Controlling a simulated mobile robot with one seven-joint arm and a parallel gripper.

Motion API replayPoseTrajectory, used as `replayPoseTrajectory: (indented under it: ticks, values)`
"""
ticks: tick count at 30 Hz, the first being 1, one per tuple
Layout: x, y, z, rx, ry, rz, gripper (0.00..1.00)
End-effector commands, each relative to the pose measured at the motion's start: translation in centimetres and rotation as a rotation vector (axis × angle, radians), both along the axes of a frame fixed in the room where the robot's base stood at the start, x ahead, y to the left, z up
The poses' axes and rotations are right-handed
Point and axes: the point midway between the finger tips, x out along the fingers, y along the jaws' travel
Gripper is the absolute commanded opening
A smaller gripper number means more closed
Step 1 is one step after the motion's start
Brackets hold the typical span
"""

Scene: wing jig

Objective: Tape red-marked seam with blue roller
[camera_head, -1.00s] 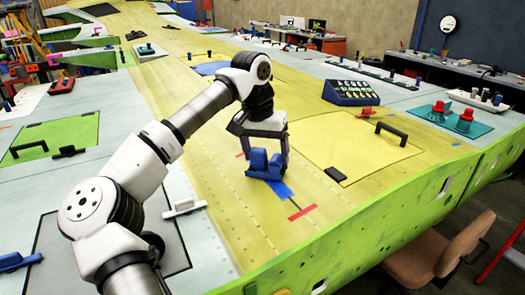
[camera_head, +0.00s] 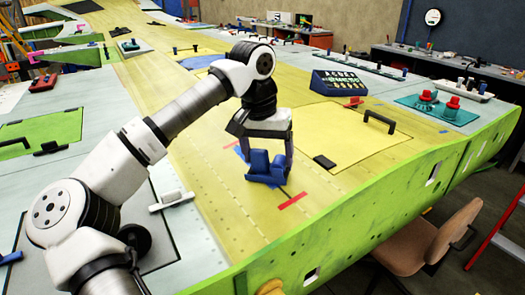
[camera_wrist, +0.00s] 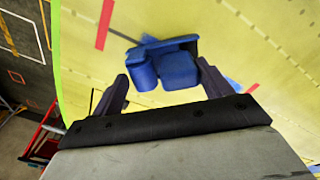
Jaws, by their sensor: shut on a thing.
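The blue roller (camera_head: 259,165) is between the fingers of my gripper (camera_head: 266,160), low over the yellow wing panel. In the wrist view, the roller (camera_wrist: 178,68) lies between the two dark fingers (camera_wrist: 163,72). A red mark (camera_head: 292,201) lies on the panel on the near side of the roller, with a short dark seam line between them. A second red mark (camera_head: 230,145) shows behind my gripper, with a bit of blue tape (camera_head: 240,152) near it. The roller hides the middle of the seam. I cannot tell whether it touches the panel.
A dark block (camera_head: 324,162) and a black handle (camera_head: 379,121) are on the panel to the right. A blue tray of parts (camera_head: 338,83) and a teal mat (camera_head: 438,109) with red-topped items stand farther back. The wing's green edge (camera_head: 345,215) is at the near right.

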Motion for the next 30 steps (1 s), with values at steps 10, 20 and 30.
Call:
replayPoseTrajectory:
  ticks: [10,20,30]
  values:
    - [-1.3,-0.9,-0.1,0.001,-0.002,-0.002,0.6]
    - [-3.3,-2.4,-0.2,0.001,-0.002,-0.001,0.6]
    - [-4.9,-3.5,-0.2,0.001,-0.003,-0.003,0.6]
